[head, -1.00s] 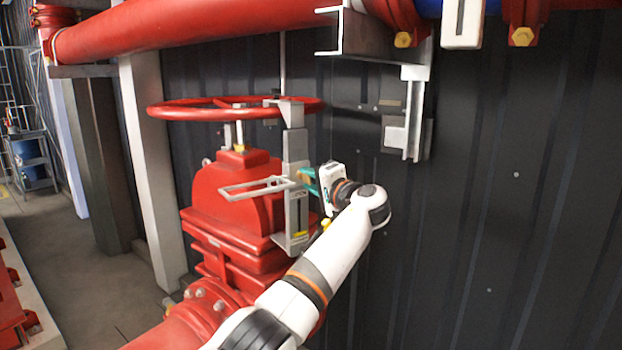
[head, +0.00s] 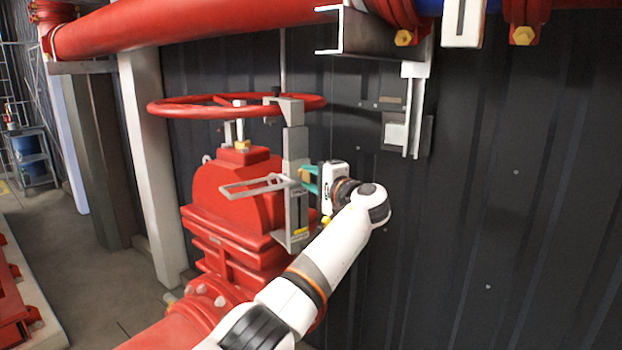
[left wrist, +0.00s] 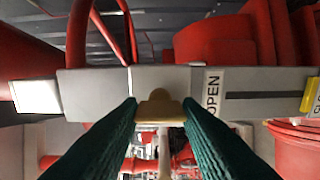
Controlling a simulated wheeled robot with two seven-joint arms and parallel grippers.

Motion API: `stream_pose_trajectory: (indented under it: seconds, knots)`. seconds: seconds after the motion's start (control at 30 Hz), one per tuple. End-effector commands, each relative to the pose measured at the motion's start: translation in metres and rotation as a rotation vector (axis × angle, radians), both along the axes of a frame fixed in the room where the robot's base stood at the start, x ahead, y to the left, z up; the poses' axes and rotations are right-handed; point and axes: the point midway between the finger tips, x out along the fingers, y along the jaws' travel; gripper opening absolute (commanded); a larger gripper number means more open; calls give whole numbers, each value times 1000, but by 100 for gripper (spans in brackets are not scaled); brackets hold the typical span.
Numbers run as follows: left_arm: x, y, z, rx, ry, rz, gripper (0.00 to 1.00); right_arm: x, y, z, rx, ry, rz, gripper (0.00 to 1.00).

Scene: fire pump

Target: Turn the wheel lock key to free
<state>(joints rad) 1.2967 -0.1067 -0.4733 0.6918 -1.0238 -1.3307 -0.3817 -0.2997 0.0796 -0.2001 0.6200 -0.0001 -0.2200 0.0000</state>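The red handwheel (head: 190,108) sits on top of the red valve. A grey lock bracket (head: 296,150) stands upright beside the valve, its upper end hooked at the wheel's rim. In the left wrist view, the bracket (left wrist: 230,80) runs across the picture with an "OPEN" label (left wrist: 212,92) right of centre. A brass key (left wrist: 160,108) projects from the bracket toward the camera. My left gripper (head: 306,181) reaches the bracket from the right. Its teal fingers (left wrist: 160,112) lie against both sides of the key. My right gripper is not in view.
A grey loop handle (head: 250,188) sticks out left from the bracket. A red pipe (head: 200,35) runs overhead, and a steel wall bracket (head: 412,110) hangs at upper right. The dark corrugated wall (head: 480,200) stands close behind; space right of my arm is clear.

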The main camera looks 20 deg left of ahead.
Motion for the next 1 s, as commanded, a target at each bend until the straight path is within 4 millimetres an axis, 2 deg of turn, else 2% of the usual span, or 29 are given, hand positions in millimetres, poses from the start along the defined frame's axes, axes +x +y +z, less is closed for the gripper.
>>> stream_pose_trajectory:
  seconds: [0.3, 0.43, 0.57, 0.8, 1.0]
  knots:
    - [0, -1, -1, 0, 0, 0, 40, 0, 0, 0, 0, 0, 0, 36]
    - [-4, -7, -3, 0, -2, -2, 40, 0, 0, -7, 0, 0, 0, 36]
    - [-17, -24, -7, -3, -3, -4, 40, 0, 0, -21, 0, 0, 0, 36]
    - [-49, -66, -6, -1, -2, -5, 40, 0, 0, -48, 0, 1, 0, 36]
    - [-67, -89, -3, 0, -1, -3, 40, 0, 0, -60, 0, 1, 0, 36]
